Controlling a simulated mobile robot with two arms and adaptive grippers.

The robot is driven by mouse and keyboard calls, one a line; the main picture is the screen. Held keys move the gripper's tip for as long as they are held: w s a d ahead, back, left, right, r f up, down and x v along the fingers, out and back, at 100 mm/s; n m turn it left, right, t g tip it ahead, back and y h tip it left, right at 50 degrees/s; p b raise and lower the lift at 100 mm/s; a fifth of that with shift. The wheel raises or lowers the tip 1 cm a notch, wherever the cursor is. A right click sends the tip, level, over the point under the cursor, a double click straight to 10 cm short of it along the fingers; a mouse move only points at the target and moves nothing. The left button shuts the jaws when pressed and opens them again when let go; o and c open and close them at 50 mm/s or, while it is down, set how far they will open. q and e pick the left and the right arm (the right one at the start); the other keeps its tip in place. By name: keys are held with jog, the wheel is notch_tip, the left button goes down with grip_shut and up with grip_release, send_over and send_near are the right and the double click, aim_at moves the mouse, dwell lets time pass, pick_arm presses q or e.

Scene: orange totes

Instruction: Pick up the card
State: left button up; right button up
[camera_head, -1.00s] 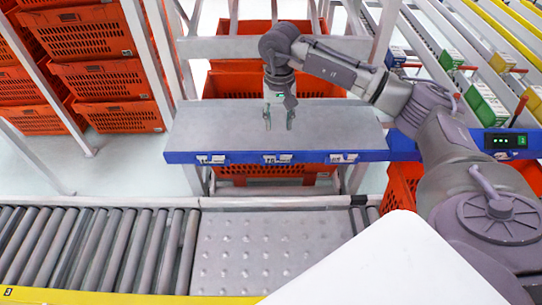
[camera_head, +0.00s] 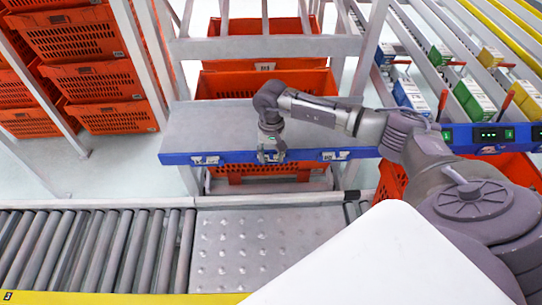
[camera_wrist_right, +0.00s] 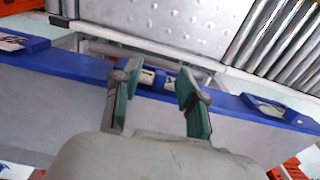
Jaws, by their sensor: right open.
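Small white cards sit in holders along the blue front edge of the grey shelf (camera_head: 195,130). The left card (camera_head: 205,160) and the right card (camera_head: 334,155) show clearly in the head view. The middle card is mostly hidden there behind my right gripper (camera_head: 271,156). In the right wrist view, the middle card (camera_wrist_right: 147,78) shows between the green fingers of my right gripper (camera_wrist_right: 158,79). These fingers are open and empty; whether they touch the card or its holder, I cannot tell. My left gripper is not in view.
A roller conveyor (camera_head: 90,250) and a dimpled metal plate (camera_head: 265,245) lie in front of the shelf. Orange totes (camera_head: 100,95) are stacked at the left, with more behind and below the shelf. Flow racks with small boxes (camera_head: 475,105) stand at the right. The shelf top looks bare.

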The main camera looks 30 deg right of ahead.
grip_shut()
jog(key=shift+r, duration=0.15)
